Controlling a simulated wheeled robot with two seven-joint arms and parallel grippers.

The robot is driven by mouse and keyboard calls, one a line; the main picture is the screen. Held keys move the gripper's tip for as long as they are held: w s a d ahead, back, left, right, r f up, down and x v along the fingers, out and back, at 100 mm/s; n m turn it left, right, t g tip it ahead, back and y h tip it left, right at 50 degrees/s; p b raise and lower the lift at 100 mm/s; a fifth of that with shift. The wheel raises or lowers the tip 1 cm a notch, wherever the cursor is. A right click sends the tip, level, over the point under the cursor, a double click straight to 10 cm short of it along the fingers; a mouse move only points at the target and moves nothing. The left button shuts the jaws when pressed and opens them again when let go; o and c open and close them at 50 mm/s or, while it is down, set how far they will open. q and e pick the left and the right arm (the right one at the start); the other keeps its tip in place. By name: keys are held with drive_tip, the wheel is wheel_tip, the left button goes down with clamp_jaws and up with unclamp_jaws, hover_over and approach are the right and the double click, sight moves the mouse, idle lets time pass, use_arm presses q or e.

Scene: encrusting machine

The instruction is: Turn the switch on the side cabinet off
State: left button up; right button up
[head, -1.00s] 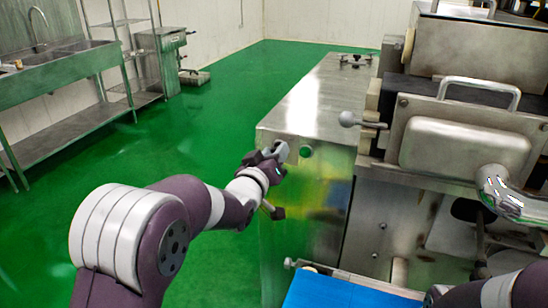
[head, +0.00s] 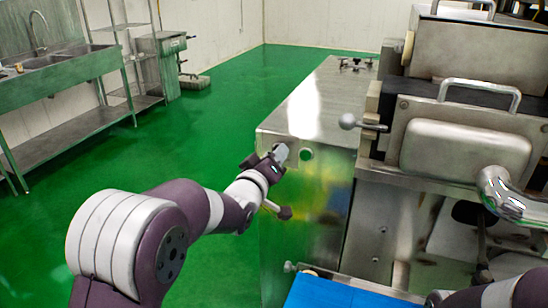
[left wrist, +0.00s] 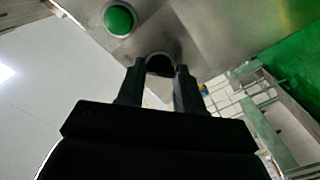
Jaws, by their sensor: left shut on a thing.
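The side cabinet (head: 330,115) is a metal box with a shiny top in the middle of the head view. A round green button (head: 306,153) is on its front face; it also shows in the left wrist view (left wrist: 118,20). The switch (left wrist: 160,64) is a dark round knob beside that button, seen between the fingertips in the left wrist view. My left gripper (head: 279,155) is at the upper left of the cabinet front, shut on the switch. The gripper hides the switch in the head view. How far the knob is turned cannot be told.
A machine with a handled metal cover (head: 467,145) and a ball-ended lever (head: 348,121) stands to the right. A blue belt (head: 335,292) lies at the bottom. A sink bench (head: 85,75) stands at the left, with open green floor (head: 225,95) between it and the cabinet.

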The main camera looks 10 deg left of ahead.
use_arm(q)
drive_tip(key=o, duration=1)
drive_tip(key=shift+o, duration=0.2)
drive_tip(key=shift+s, duration=0.1)
drive_tip(key=s+a, duration=0.2)
drive_tip(key=s, duration=1)
drive_tip(key=shift+s+a, duration=0.2)
drive_tip(key=shift+a, duration=0.05)
